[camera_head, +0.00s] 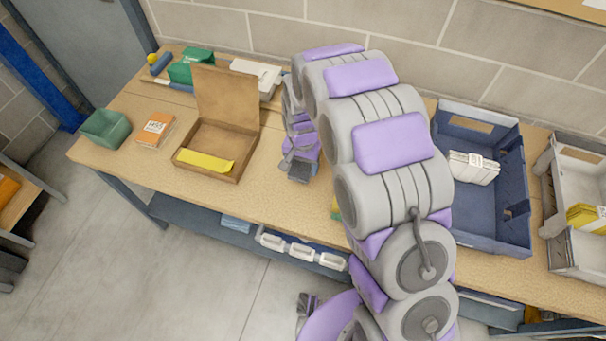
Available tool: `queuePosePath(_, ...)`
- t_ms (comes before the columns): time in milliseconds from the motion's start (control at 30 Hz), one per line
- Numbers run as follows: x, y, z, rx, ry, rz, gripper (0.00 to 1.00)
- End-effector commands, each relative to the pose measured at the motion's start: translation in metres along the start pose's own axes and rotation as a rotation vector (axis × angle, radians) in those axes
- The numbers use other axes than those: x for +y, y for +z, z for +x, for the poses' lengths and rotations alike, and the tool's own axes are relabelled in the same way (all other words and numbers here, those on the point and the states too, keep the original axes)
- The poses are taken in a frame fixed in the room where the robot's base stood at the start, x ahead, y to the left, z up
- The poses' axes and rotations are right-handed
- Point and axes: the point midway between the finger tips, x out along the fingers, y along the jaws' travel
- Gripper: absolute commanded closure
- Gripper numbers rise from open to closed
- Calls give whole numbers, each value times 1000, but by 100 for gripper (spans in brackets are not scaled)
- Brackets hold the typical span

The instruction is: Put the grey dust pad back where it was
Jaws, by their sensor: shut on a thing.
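My gripper (298,160) is low over the middle of the wooden workbench (240,195), right of the open cardboard box. It is shut on a small grey thing at its tip, which looks like the grey dust pad. The arm and fingers cover most of it, so its shape is unclear. I cannot tell whether it touches the bench top. No other grey pad shows clearly.
The open cardboard box (236,140) holds a yellow item (206,162). Left of it are an orange packet (154,130) and a green bin (103,127). A blue crate (505,220) and a white crate (562,255) stand right of my arm. Bare bench lies left of my gripper.

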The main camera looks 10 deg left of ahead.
Motion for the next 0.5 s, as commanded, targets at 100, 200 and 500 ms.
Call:
queuePosePath(100, 1, 0, 25, -2, 0, -1, 55)
queuePosePath(200, 1, -1, 41, -2, 0, -1, 55)
queuePosePath(500, 0, 0, 74, -1, 1, -1, 55)
